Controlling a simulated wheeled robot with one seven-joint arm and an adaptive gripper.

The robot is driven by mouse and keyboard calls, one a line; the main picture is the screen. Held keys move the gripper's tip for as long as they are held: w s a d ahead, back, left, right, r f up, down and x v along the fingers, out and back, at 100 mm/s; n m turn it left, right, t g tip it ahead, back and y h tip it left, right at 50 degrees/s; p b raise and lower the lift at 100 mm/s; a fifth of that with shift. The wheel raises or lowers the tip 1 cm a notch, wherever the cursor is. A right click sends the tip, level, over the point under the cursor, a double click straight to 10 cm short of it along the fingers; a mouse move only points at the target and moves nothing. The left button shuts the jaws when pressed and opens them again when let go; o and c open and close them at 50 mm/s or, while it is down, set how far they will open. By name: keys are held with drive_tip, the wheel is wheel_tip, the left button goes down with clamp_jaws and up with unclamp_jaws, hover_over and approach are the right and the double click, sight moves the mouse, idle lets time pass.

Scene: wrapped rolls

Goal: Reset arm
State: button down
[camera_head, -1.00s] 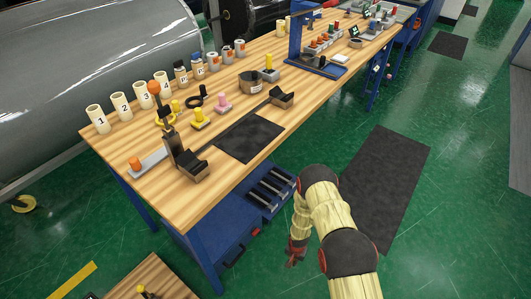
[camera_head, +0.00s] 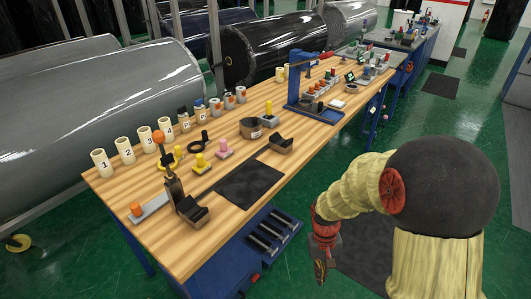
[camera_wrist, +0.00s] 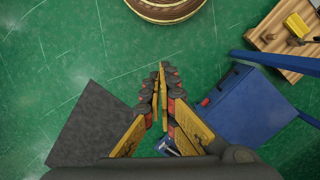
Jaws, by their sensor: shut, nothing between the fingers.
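My gripper (camera_head: 321,268) hangs at the end of my cream-sleeved arm, to the right of the workbench and over the floor. In the wrist view my gripper (camera_wrist: 160,72) points down at the green floor, its yellow and dark fingers closed together with nothing between them. The wooden workbench (camera_head: 240,222) stands to the left, apart from my gripper. Part of my arm hides the dark floor mat behind it.
Numbered cups (camera_head: 103,162) line the bench's far left edge. A black pad (camera_head: 250,185) lies near its front edge. A blue drawer unit (camera_head: 262,243) sits under the bench. Large wrapped rolls (camera_head: 95,90) stand behind it. A dark mat (camera_wrist: 88,130) lies on the green floor.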

drive_tip(key=s+r+t+p, duration=0.1)
drive_tip(key=s+r+t, duration=0.2)
drive_tip(key=s+r, duration=0.4)
drive_tip(key=s+d+r+t+p, duration=0.1)
drive_tip(key=s+r+t, duration=0.3)
drive_tip(key=r, duration=2)
drive_tip(key=s+p, duration=0.1)
drive_tip(key=s, duration=0.2)
drive_tip(key=shift+d+r+y, duration=0.2)
drive_tip(key=shift+r+y, duration=0.1)
drive_tip(key=shift+r, duration=0.1)
drive_tip(key=c, duration=2.6)
unclamp_jaws()
